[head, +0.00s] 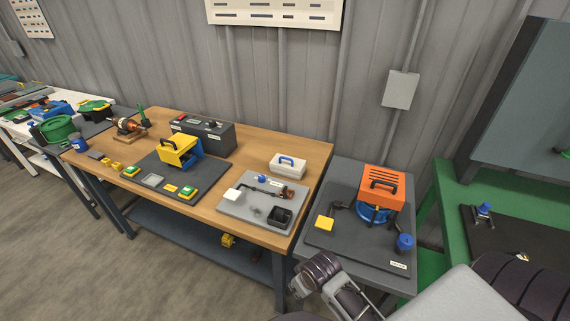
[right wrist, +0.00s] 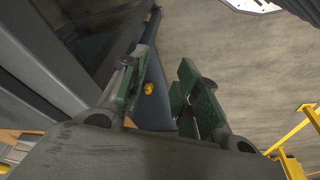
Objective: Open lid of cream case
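The cream case (head: 288,168) stands near the back right of the wooden table in the head view. It is a small box with a blue handle on top, and its lid looks shut. My right gripper (right wrist: 160,88) shows in the right wrist view with its two green-padded fingers apart and nothing between them. In the head view my right wrist is low in the middle, in front of the tables and well apart from the case; its fingers are hard to make out there. The case does not show in the right wrist view. My left gripper is not in view.
A grey board (head: 255,212) with small parts lies in front of the case. A dark grey box (head: 203,136) and a yellow-lidded blue case (head: 181,150) stand to the left. An orange case (head: 381,188) stands on the grey table at right. Wood beside the cream case is clear.

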